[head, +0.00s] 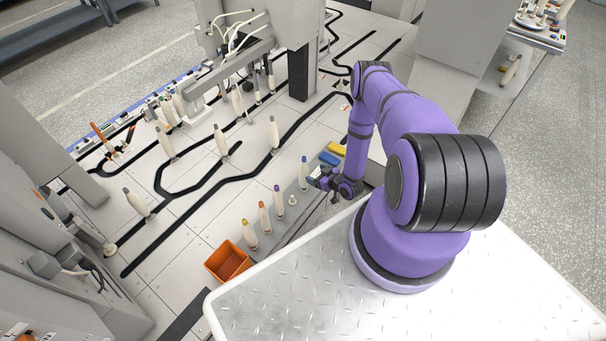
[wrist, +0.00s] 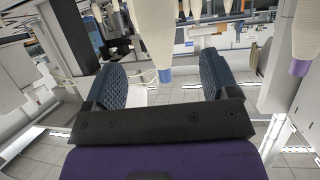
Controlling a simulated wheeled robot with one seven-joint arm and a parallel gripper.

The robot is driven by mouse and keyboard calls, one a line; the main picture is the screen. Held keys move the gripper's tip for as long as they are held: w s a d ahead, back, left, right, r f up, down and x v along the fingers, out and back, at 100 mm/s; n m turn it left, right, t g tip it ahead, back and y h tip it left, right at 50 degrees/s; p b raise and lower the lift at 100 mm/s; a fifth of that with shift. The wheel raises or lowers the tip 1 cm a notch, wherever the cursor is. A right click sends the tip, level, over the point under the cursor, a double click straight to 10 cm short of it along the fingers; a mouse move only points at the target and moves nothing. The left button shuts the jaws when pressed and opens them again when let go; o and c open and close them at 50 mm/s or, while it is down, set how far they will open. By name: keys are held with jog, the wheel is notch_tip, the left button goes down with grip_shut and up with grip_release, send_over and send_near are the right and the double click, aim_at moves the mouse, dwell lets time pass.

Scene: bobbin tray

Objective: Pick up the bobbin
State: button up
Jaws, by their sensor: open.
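Bobbins with cream cones stand in a row on a grey tray (head: 290,214). Their tips are yellow (head: 251,236), orange (head: 264,217), purple (head: 278,202) and blue (head: 304,172). My gripper (head: 319,179) is low at the tray's far right end, beside the blue-tipped bobbin. In the wrist view the picture looks upside down, and my open gripper (wrist: 162,64) shows two ribbed pads. A blue-tipped bobbin (wrist: 157,32) lines up with the gap between them; I cannot tell how deep it sits. A purple-tipped bobbin (wrist: 302,40) is off to the right.
A short bare peg (head: 292,200) stands in the row. An orange bin (head: 228,262) is at the tray's near end. Blue (head: 329,159) and yellow (head: 337,148) blocks lie behind my gripper. More bobbins stand on the white floor tiles under a grey machine (head: 248,50).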

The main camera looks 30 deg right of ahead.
aim_at(308, 169)
jog(key=shift+x, duration=4.3)
jog(key=shift+d, duration=0.2)
jog(key=c, duration=1)
jog(key=shift+c, duration=0.2)
jog(key=shift+r, duration=0.15)
